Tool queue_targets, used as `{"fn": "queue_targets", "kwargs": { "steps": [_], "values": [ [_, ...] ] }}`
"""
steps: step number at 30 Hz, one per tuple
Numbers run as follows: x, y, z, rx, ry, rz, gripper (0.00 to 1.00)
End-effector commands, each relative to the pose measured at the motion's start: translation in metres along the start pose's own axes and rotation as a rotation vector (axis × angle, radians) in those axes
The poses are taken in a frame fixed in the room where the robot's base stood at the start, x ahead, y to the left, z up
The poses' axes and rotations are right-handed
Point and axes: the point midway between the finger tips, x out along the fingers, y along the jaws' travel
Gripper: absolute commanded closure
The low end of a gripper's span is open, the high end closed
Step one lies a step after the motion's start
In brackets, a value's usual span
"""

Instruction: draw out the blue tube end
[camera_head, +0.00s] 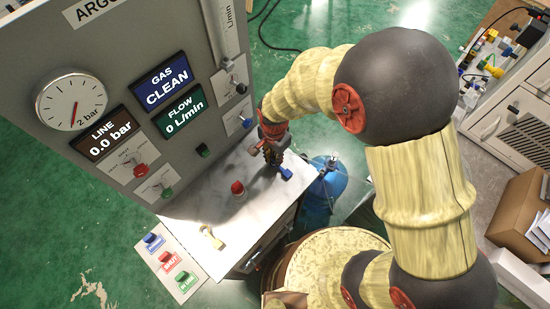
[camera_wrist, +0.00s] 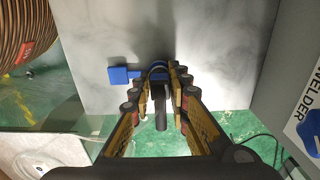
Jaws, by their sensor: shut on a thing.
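The blue tube end (camera_head: 286,173) shows as a small blue piece at the right edge of the pale marbled bench top (camera_head: 195,205). My gripper (camera_head: 272,158) reaches down over it from above. In the wrist view the blue piece (camera_wrist: 119,74) sticks out to the left of the fingertips, and more blue shows between them. A short dark cylinder (camera_wrist: 161,115) lies between the fingers, nearer the camera.
The grey panel (camera_head: 125,90) with a gauge (camera_head: 72,100) and displays rises behind the bench. A red button (camera_head: 237,188) and a brass-coloured fitting (camera_head: 212,238) are on the bench top. A tag board (camera_head: 190,284) lies at the front left. A blue cylinder (camera_head: 325,185) stands right of the bench.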

Motion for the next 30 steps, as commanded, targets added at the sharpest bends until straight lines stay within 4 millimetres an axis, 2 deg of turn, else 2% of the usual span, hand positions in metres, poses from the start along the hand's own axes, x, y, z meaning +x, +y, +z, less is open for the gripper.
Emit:
{"fn": "queue_targets", "kwargs": {
  "steps": [11, 30],
  "values": [
    [-0.001, 0.000, 0.000, 0.000, 0.000, -0.001, 1.00],
    [-0.024, 0.000, 0.000, 0.000, 0.000, -0.001, 1.00]
  ]
}}
